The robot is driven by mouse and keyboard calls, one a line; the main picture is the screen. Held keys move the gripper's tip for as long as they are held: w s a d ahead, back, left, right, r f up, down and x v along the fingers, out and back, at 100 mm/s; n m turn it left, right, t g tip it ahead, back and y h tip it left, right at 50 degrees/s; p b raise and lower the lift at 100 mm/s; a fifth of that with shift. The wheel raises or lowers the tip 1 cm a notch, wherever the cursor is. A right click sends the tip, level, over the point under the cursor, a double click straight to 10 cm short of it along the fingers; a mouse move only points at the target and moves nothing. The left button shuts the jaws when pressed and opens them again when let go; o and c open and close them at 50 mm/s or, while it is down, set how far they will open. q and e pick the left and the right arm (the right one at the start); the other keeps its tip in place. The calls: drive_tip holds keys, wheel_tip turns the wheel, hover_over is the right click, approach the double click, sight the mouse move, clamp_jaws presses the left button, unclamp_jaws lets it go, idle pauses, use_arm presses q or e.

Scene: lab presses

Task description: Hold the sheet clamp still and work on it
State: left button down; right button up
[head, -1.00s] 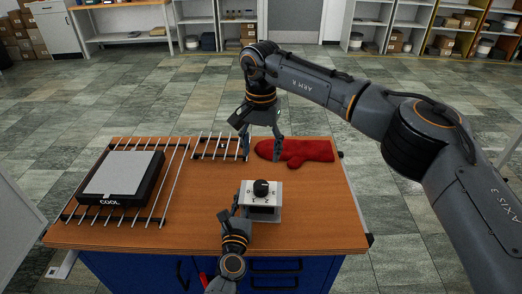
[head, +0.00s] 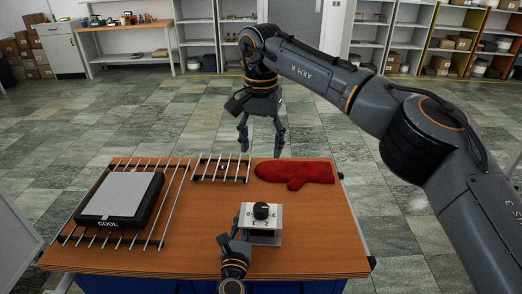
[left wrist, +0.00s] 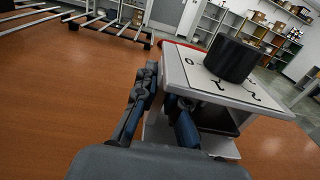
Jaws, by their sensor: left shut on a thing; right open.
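The sheet clamp (head: 251,221) is a small pale block with a numbered top plate and a black knob (head: 261,211), standing upright on the wooden bench near its front. It also shows large in the left wrist view (left wrist: 205,79), with an open gap under its top plate. My left gripper (head: 229,240) is shut on the clamp's left side, with one finger outside and the other under the top plate. My right gripper (head: 262,140) is open and empty, raised over the bench's far edge, well apart from the clamp and its knob.
A black box marked COOL with a grey top (head: 121,194) sits on a wire rack at the left. A smaller empty rack (head: 221,168) and a red oven mitt (head: 294,173) lie at the back. The bench top (head: 315,235) right of the clamp is clear.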

idle(0.3)
use_arm(q)
drive_tip(key=c, duration=1.3)
unclamp_jaws()
drive_tip(key=shift+c, duration=0.2)
drive_tip(key=s, duration=0.8)
drive_tip(key=s+a, duration=0.1)
drive_tip(key=s, duration=0.3)
